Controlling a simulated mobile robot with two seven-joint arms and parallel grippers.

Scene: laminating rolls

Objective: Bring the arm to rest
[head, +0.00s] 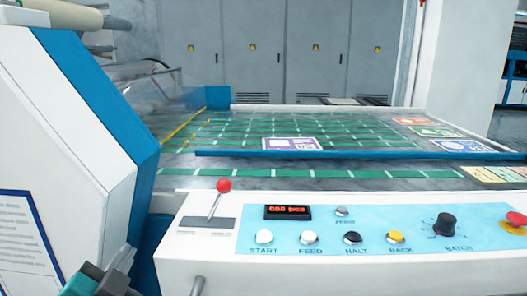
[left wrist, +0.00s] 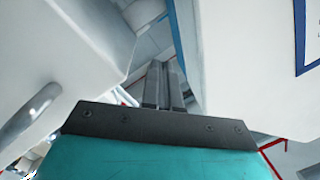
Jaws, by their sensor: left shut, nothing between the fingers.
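My left gripper (head: 120,262) shows at the bottom left of the head view, low beside the white and blue machine housing (head: 70,120) and left of the control panel (head: 350,225). In the left wrist view its two grey fingers (left wrist: 164,68) are together with nothing between them. They point into the gap between two white machine bodies, close to both; I cannot tell whether they touch. My right gripper is in neither view.
The panel carries a red-knobbed lever (head: 224,186), several buttons, a dark knob (head: 445,223) and a red button (head: 516,219). Behind it lies a green-striped bed (head: 340,135) with a blue bar (head: 330,154) and printed sheets. A grey handle (left wrist: 32,115) sticks out near the gripper.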

